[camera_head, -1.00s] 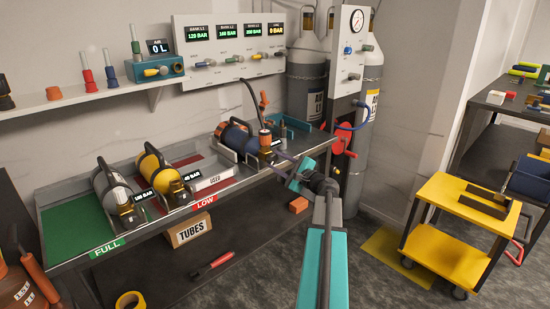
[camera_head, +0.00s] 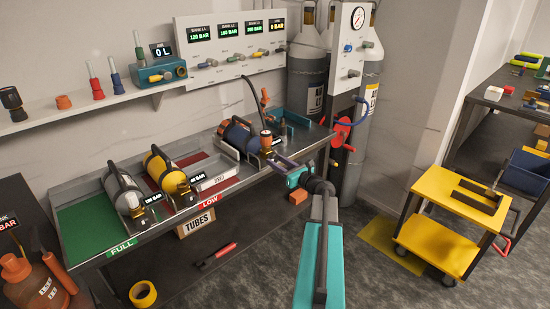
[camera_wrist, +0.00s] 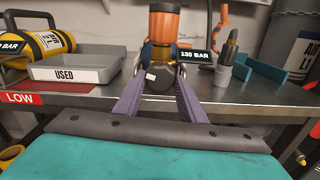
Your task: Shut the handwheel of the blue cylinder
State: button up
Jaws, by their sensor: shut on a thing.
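The blue cylinder (camera_head: 235,137), with an orange end, lies in its cradle at the right part of the bench. Its brass valve faces the front, with an orange fitting (camera_wrist: 164,22) on top and a 130 BAR display (camera_wrist: 196,57) beside it. The dark round handwheel (camera_wrist: 159,79) sits at the front of the valve. My gripper (camera_wrist: 158,92) reaches in from the front, its two purple fingers on either side of the handwheel and shut on it. In the head view my gripper (camera_head: 272,156) is small, and the handwheel is hard to make out there.
The white USED tray (camera_head: 216,177) and yellow cylinder (camera_head: 160,166) are to the left. A teal holder (camera_head: 297,122) is behind right. The red wheel (camera_head: 341,132) stands near the bench's right end.

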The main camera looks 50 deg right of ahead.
jog(key=m+p, duration=0.4)
jog(key=shift+a+r+m+p, duration=0.1)
jog(key=shift+r+m+p, duration=0.15)
jog(key=shift+m+p, duration=0.05)
jog(key=m+p, duration=0.3)
jog(key=p, duration=0.1)
jog(key=shift+m, duration=0.4)
jog(key=m+p, duration=0.4)
jog(key=m, duration=0.1)
jog(key=shift+a+p, duration=0.1)
jog(key=shift+p, duration=0.3)
jog(key=shift+m+p, duration=0.6)
jog(key=shift+m, duration=0.1)
jog(key=shift+f, duration=0.1)
jog(key=o, duration=1)
jog(key=shift+o, duration=0.2)
jog(key=shift+s, duration=0.1)
